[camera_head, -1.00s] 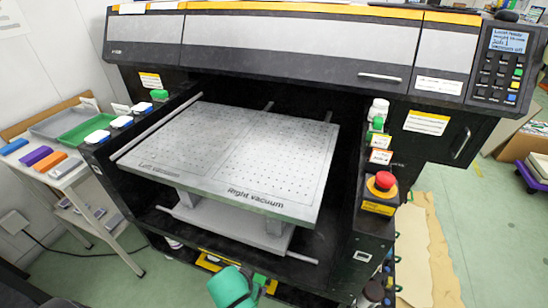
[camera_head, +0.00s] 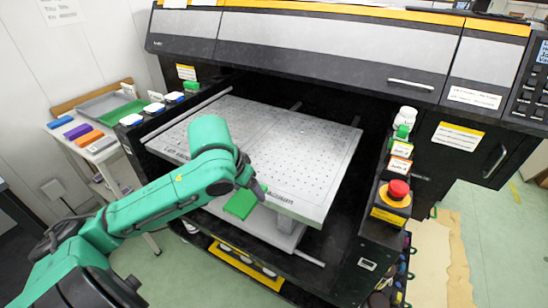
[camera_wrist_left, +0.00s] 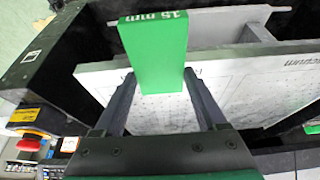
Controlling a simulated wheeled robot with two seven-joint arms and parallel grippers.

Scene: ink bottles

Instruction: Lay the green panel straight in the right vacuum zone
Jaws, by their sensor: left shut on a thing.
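The green panel (camera_head: 240,204) is a flat rectangular plate, held in front of the vacuum table's front edge. In the left wrist view the panel (camera_wrist_left: 156,50) reads "15 mm" at its far end. My left gripper (camera_head: 260,190) is shut on it; the wrist view shows the two fingers (camera_wrist_left: 158,82) at its sides. The grey perforated vacuum table (camera_head: 235,119) has marked zones. The right vacuum zone (camera_head: 305,140) is bare, and its printed label is partly hidden by my gripper. My arm covers part of the left zone. My right gripper is not in view.
White-capped containers (camera_head: 131,119) line the left ledge. A side table at left holds trays (camera_head: 95,106) and coloured blocks. The printer cover overhangs the table's back.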

